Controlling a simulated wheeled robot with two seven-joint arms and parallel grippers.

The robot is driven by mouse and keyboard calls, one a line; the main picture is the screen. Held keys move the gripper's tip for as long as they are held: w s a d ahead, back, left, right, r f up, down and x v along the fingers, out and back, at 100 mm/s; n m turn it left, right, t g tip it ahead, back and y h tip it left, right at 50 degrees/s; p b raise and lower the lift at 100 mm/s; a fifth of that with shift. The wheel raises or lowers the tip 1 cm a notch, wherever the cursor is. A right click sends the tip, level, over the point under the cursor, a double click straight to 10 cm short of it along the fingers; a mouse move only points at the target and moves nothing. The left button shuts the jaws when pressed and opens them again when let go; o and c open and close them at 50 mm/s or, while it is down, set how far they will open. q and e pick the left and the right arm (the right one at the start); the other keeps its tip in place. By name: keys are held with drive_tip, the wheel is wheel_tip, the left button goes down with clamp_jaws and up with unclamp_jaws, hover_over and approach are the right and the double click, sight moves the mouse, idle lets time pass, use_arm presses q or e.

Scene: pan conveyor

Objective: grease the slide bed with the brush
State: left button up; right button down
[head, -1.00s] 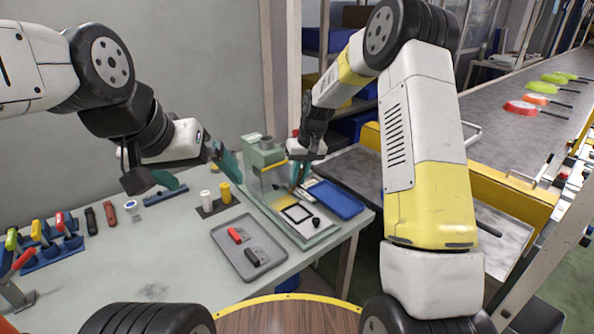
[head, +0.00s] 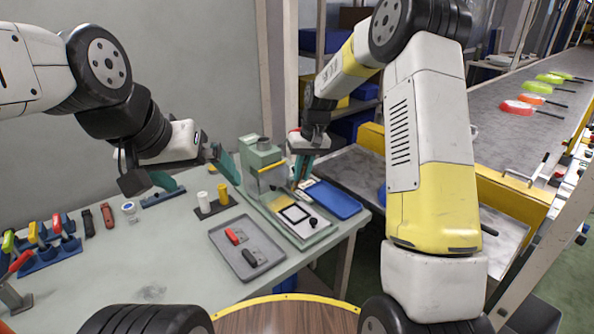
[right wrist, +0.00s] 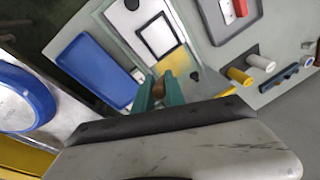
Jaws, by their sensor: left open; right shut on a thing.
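The slide bed (head: 283,204) is the flat pale bed of the green machine on the bench, with a yellow patch near its machine end; the bed also shows in the right wrist view (right wrist: 134,22). My right gripper (head: 301,167) is above the far side of the bed. It is shut on the brush, whose brown handle (right wrist: 159,87) shows between the teal fingers in the right wrist view; its bristles are hard to make out. My left gripper (head: 194,172) is open and empty over the bench, left of the machine.
A blue tray (head: 335,199) lies right of the bed, and a grey tray (head: 226,258) with a red and a black item lies in front. White and yellow cylinders (head: 223,192) stand left of the machine. A conveyor (head: 500,112) carries colored pans at right.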

drive_tip(key=r, duration=0.1)
drive_tip(key=a+r, duration=0.1)
drive_tip(key=r, duration=0.1)
drive_tip(key=w+r, duration=0.1)
drive_tip(key=shift+a+r, duration=0.2)
drive_tip(key=shift+r, duration=0.8)
drive_tip(key=shift+d+f, duration=0.1)
drive_tip(key=shift+d, duration=0.05)
drive_tip(key=s+a+f, duration=0.1)
drive_tip(key=s+a, duration=0.4)
drive_tip(key=shift+d+x, duration=0.25)
drive_tip(key=shift+x, duration=1.1)
drive_tip(key=shift+d+x, duration=0.25)
drive_tip(key=shift+x, duration=1.05)
drive_tip(key=shift+d+x, duration=0.25)
drive_tip(key=shift+x, duration=1.1)
drive_tip(key=shift+s+f, duration=0.15)
